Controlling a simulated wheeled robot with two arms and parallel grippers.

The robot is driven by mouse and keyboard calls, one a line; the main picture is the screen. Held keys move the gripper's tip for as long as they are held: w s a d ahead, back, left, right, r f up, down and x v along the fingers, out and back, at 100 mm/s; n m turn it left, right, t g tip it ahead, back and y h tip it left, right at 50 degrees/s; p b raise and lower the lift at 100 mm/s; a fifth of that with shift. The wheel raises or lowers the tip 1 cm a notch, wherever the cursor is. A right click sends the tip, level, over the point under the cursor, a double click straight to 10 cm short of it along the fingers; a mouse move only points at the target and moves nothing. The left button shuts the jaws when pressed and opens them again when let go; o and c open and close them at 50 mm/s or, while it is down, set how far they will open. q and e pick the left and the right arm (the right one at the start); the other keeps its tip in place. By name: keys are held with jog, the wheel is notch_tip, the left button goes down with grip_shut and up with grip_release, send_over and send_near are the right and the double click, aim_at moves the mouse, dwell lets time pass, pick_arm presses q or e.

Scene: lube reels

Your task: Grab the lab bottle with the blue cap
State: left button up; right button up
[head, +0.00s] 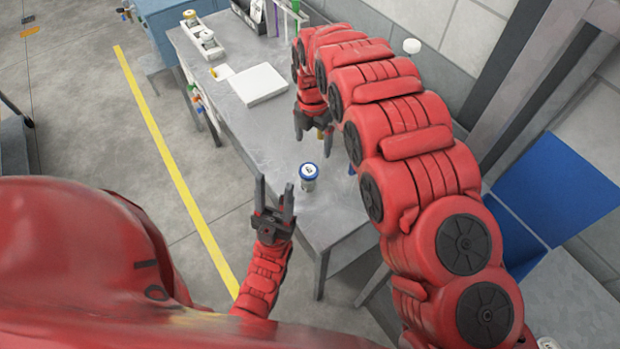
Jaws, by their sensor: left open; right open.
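The lab bottle (308,179) stands upright near the front end of the grey table. It is small, with a blue rim around a pale top. My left gripper (274,188) is open, its two fingers pointing up in the picture, just left of the bottle. Its right finger is close to the bottle; I cannot tell whether they touch. My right gripper (313,133) is open and hangs over the table beyond the bottle, fingers pointing down.
The grey table (262,135) has a white flat box (259,84) further back and trays with small containers (204,40) at its far left. A blue panel (555,190) is at the right. The table around the bottle is mostly clear.

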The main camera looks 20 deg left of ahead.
aim_at(309, 170)
jog(key=f+b, duration=0.8)
jog(key=f, duration=0.2)
jog(key=shift+w+f+b, duration=0.15)
jog(key=shift+w+b, duration=0.05)
jog(key=shift+b, duration=0.15)
jog(key=shift+s, duration=0.1)
jog(key=shift+s+a+f+p, duration=0.1)
jog(key=shift+a+f+p, duration=0.05)
jog(key=shift+f+p, duration=0.25)
jog(key=f+p, duration=0.1)
jog(key=f, duration=0.1)
jog(key=f+p, duration=0.1)
jog(key=shift+s+a+f+p, duration=0.2)
jog(key=shift+s+f+p, duration=0.1)
jog(key=shift+s, duration=0.05)
jog(key=shift+w+f, duration=0.1)
jog(key=shift+f, duration=0.3)
jog(key=c, duration=1.3)
